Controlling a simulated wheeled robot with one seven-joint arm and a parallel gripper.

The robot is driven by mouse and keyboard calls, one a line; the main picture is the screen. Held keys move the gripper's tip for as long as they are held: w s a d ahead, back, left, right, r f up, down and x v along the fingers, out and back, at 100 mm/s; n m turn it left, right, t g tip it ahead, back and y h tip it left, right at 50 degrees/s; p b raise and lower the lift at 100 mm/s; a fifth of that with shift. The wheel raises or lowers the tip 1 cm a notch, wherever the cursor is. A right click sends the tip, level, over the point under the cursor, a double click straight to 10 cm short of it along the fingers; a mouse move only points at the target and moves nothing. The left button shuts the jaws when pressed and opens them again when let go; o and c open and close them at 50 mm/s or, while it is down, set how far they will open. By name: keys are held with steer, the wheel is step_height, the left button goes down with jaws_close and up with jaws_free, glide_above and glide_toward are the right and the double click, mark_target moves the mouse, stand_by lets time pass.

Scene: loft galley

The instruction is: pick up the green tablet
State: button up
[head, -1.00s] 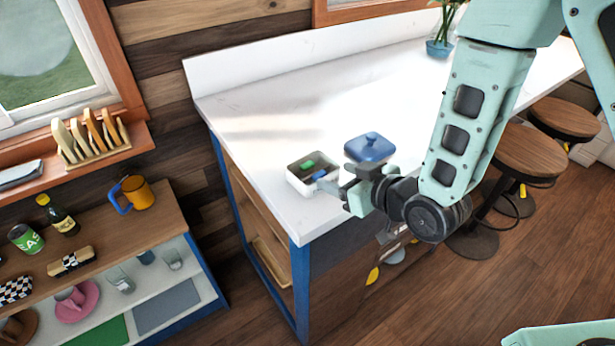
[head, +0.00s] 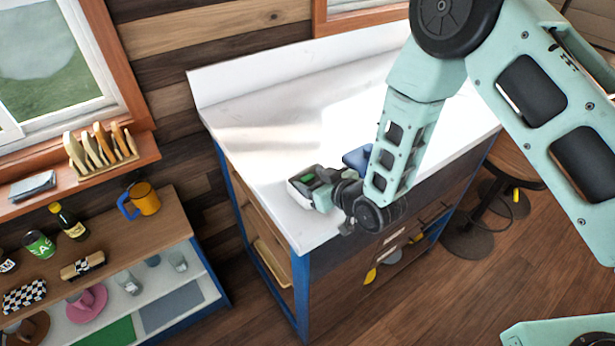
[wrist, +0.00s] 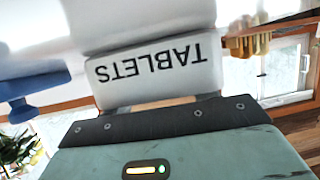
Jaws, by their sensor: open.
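The green tablet (head: 308,178) shows as a small green patch inside a small white box (head: 293,184) on the counter's near left part. My gripper (head: 314,186) is open at the box's right side, close to the tablet, and covers part of the box. I cannot tell whether a finger touches the tablet or the box. In the wrist view the white box (wrist: 150,45) fills the middle, its TABLETS label upside down. The tablet is not visible there, and my fingertips cannot be made out.
A blue lid (head: 357,157) lies just right of the box, partly behind my arm; it also shows in the wrist view (wrist: 30,88). The white counter (head: 260,130) is clear behind and left. A low shelf with an orange mug (head: 146,200) stands at left.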

steer(key=shift+c, duration=0.4)
steer(key=c, duration=1)
